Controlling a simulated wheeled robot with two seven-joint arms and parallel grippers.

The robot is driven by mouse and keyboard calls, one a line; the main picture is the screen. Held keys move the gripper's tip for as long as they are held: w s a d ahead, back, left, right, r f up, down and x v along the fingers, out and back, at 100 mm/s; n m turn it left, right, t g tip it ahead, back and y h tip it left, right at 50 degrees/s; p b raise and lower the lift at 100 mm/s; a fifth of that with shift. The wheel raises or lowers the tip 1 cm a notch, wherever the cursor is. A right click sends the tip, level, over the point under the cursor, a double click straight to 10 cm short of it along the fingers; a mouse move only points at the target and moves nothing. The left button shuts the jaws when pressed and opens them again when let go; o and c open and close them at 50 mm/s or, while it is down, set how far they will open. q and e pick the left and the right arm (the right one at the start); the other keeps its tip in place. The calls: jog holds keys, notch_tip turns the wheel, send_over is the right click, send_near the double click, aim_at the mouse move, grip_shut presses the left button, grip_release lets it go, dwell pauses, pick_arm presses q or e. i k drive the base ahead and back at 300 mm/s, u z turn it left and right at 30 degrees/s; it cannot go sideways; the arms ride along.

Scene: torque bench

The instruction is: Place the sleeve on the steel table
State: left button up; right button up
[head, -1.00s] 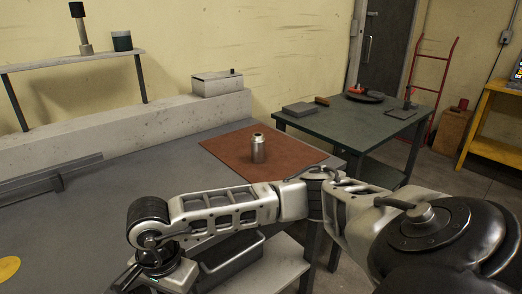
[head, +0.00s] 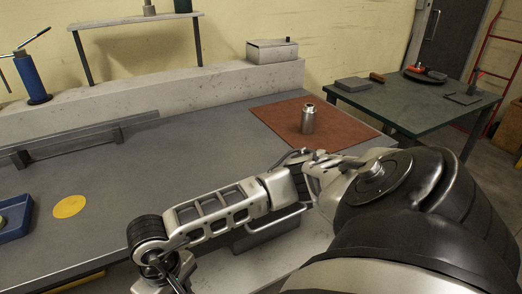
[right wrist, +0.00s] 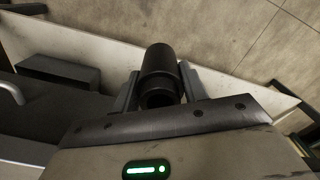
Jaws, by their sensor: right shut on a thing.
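In the right wrist view a smooth black cylinder, which I take to be the sleeve (right wrist: 158,66), sits between the two fingers of my right gripper (right wrist: 159,88). The gripper is shut on it. In the head view my right arm reaches across from the right, but its fingers and the sleeve are out of the frame. A grey-topped bench (head: 190,165) fills the middle, and a separate dark green-grey table (head: 415,110) stands at the right. I cannot tell by look which is steel. My left gripper is not in view.
A silver canister (head: 308,120) stands on a brown mat (head: 345,128) on the bench. A yellow disc (head: 69,206), a blue tray (head: 14,218) and a blue upright tool (head: 32,80) are at left. The separate table holds a grey block (head: 353,84) and a dark plate (head: 424,76).

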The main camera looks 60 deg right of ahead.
aim_at(334, 123)
jog(key=u, duration=1.9)
jog(key=k, duration=2.7)
jog(key=z, duration=1.85)
